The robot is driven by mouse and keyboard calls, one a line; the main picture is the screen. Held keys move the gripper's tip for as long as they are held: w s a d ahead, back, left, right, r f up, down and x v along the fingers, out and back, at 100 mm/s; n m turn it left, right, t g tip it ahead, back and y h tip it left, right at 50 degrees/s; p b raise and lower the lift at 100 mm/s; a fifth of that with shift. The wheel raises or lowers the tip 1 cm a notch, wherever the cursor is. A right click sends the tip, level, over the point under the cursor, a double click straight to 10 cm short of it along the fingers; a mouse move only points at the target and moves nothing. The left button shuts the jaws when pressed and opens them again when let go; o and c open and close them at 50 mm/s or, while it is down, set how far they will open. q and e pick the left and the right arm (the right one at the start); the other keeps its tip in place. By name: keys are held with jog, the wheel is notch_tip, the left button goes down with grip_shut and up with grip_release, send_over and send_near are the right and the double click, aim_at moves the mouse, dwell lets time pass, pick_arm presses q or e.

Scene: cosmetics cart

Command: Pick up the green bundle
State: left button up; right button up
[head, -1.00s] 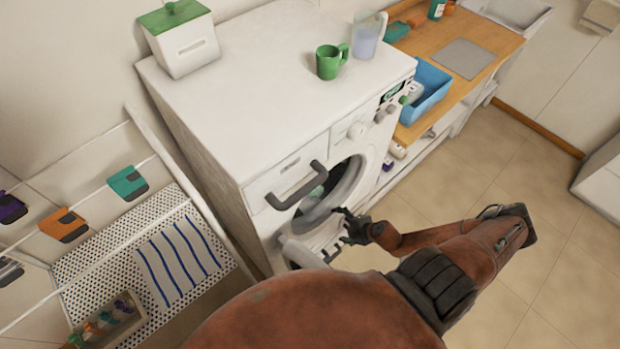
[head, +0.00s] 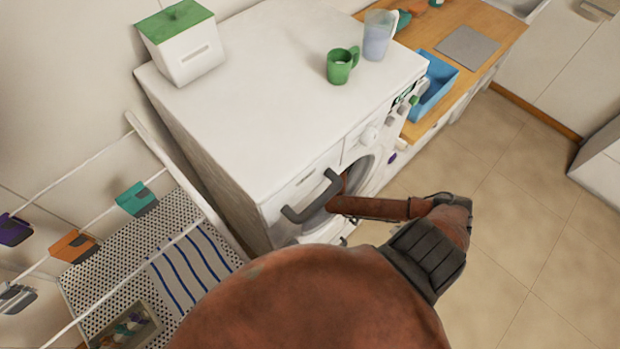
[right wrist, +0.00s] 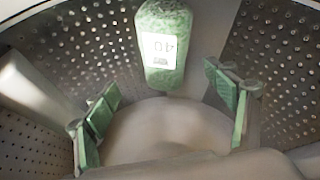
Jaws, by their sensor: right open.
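The green bundle (right wrist: 163,50) lies inside the perforated metal drum (right wrist: 270,60) of the washing machine (head: 290,110). It has a white label facing the camera. In the right wrist view it sits at top centre, beyond the fingertips. My right gripper (right wrist: 165,98) is open, with a finger on each side and nothing between the pads. In the head view my right arm reaches through the round door opening, which hides the gripper and the bundle. My left gripper is not in view.
The opening's rim (head: 365,182) is close around my arm. A dark handle (head: 312,200) sticks out from the machine's front. A green mug (head: 339,68), a pitcher (head: 378,36) and a green-lidded box (head: 183,45) stand on top. A drying rack is at left.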

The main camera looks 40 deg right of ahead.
jog(key=shift+w+a+f, duration=0.2)
jog(key=shift+a+f, duration=0.05)
jog(key=shift+w+f+m, duration=0.1)
jog(key=shift+f+m, duration=0.2)
jog(key=b+x, duration=0.1)
jog(key=x, duration=0.1)
jog(key=shift+d+f, duration=0.15)
jog(key=shift+f, duration=0.15)
jog(key=b+x, duration=0.1)
jog(key=x, duration=0.3)
jog(key=shift+f, duration=0.35)
jog(key=shift+f, duration=0.2)
jog(key=shift+c, duration=0.2)
jog(key=shift+g, duration=0.3)
jog(key=c, duration=1.4)
